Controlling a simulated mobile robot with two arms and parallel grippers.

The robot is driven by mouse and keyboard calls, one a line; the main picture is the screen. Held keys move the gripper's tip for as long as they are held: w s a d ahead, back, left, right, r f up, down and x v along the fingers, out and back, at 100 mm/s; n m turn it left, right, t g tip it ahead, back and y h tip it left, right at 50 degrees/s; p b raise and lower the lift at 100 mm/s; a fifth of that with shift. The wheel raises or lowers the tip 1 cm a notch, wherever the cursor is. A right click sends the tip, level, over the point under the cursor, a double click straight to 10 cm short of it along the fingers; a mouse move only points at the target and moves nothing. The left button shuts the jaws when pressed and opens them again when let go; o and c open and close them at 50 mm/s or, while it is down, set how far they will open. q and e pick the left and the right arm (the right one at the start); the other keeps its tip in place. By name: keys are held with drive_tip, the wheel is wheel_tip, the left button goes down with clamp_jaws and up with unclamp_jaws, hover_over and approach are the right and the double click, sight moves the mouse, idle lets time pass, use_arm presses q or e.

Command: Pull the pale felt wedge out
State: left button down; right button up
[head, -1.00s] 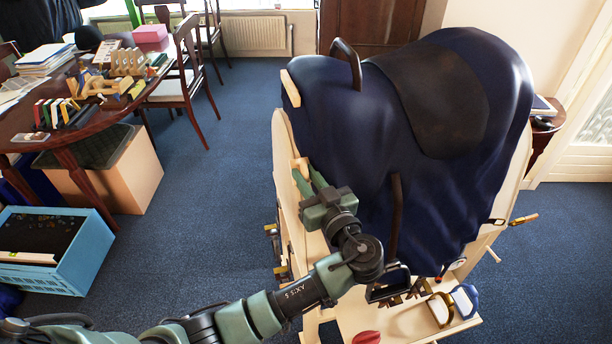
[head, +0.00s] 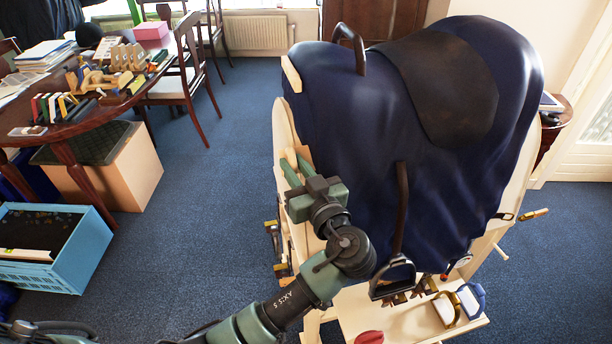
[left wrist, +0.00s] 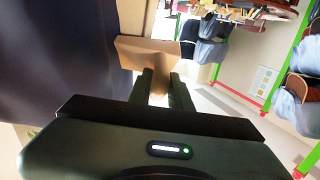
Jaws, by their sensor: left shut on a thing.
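My left gripper (head: 293,162) is at the left side of the blue-covered saddle form, beside the pale wooden stand (head: 284,122). In the left wrist view its two fingers (left wrist: 157,90) are shut on a pale tan piece (left wrist: 146,51), which looks like the felt wedge. The piece reaches beyond the fingertips, and its far part is broad and flat. The dark blue cover (head: 340,110) is close to its left in the wrist view. Another pale strip (head: 291,74) stands at the cover's upper left edge. My right gripper is not in view.
A stirrup (head: 392,278) hangs on a strap down the cover. Tools lie on the stand's lower shelf (head: 385,322). A table with toys (head: 90,118), a chair (head: 188,70) and a blue crate (head: 85,257) are at left. Blue carpet between is clear.

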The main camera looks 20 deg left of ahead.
use_arm(q)
drive_tip(key=shift+s+a, duration=0.4)
drive_tip(key=shift+a, duration=0.2)
drive_tip(key=shift+s+a, duration=0.35)
drive_tip(key=shift+a, duration=0.2)
drive_tip(key=c, duration=1.4)
unclamp_jaws()
drive_tip(key=shift+o, duration=0.2)
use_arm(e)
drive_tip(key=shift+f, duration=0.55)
use_arm(q)
drive_tip(key=shift+d, duration=0.1)
drive_tip(key=b+v, duration=0.2)
drive_tip(key=v, duration=0.5)
drive_tip(key=shift+s+d+b, duration=0.25)
drive_tip(key=shift+b, duration=0.15)
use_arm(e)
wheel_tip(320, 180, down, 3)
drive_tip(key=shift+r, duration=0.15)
